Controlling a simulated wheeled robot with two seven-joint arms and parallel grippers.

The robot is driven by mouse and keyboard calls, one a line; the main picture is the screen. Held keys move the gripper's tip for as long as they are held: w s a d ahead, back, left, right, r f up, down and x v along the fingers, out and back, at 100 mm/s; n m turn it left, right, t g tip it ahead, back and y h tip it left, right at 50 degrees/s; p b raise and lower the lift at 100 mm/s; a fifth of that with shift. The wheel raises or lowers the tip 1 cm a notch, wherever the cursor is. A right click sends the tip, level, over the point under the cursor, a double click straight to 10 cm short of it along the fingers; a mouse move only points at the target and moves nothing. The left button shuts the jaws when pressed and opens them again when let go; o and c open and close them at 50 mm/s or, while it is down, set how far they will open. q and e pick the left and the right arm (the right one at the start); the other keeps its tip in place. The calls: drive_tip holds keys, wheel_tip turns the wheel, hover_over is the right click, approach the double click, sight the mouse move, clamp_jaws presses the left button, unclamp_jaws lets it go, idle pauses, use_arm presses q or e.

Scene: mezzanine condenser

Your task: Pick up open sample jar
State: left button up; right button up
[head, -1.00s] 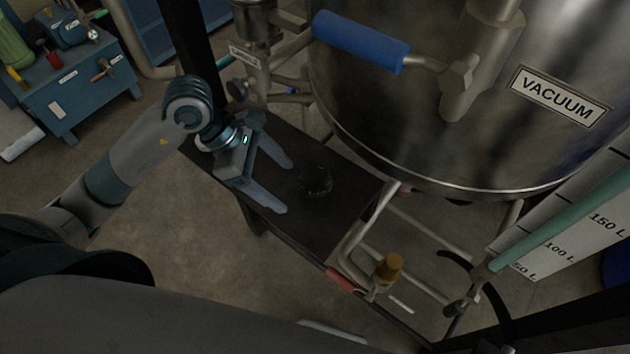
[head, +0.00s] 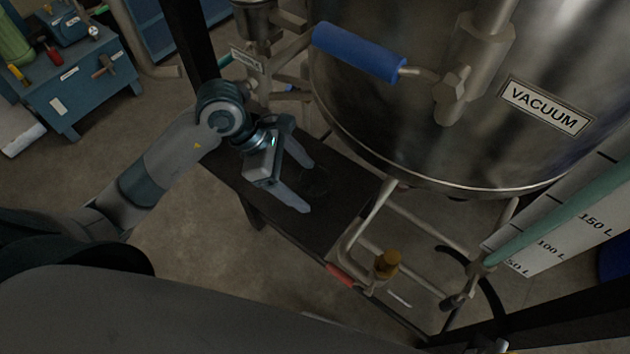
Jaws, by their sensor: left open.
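The open sample jar (head: 316,180) is a dark, clear round jar on a dark narrow bench (head: 318,229) below the steel vessel. It is hard to make out against the bench top. My left gripper (head: 308,187) is open, its two pale fingers pointing right toward the jar. The fingertips lie at the jar's left side, one above and one below it in the picture. I cannot tell whether they touch it. My right gripper is not in view.
The large steel vessel (head: 420,120) marked VACUUM overhangs the bench's right side. A blue-handled lever (head: 358,52) and a sampling valve with pipes (head: 255,25) stand behind the gripper. A brass-topped valve (head: 387,263) and red handle (head: 341,276) sit at the bench's right end.

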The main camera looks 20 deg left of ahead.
sight(327, 173)
use_arm(q)
drive_tip(key=shift+w+d+f+p, duration=0.1)
drive_tip(key=shift+d+f+p, duration=0.3)
drive_tip(key=shift+d, duration=0.25)
drive_tip(key=shift+w+d+f+p, duration=0.1)
drive_tip(key=shift+d+f+p, duration=0.15)
drive_tip(key=shift+d+p, duration=0.3)
drive_tip(key=shift+w+d+f, duration=0.1)
drive_tip(key=shift+d+f, duration=0.15)
drive_tip(key=shift+f, duration=0.4)
drive_tip(key=shift+c, duration=0.7)
drive_tip(key=c, duration=1.1)
drive_tip(key=shift+r, duration=0.1)
wheel_tip(327, 173, up, 9)
drive_tip(key=shift+w+f+b, duration=0.1)
drive_tip(key=shift+f+b, duration=0.1)
drive_tip(key=shift+b, duration=0.8)
drive_tip(key=shift+r, duration=0.65)
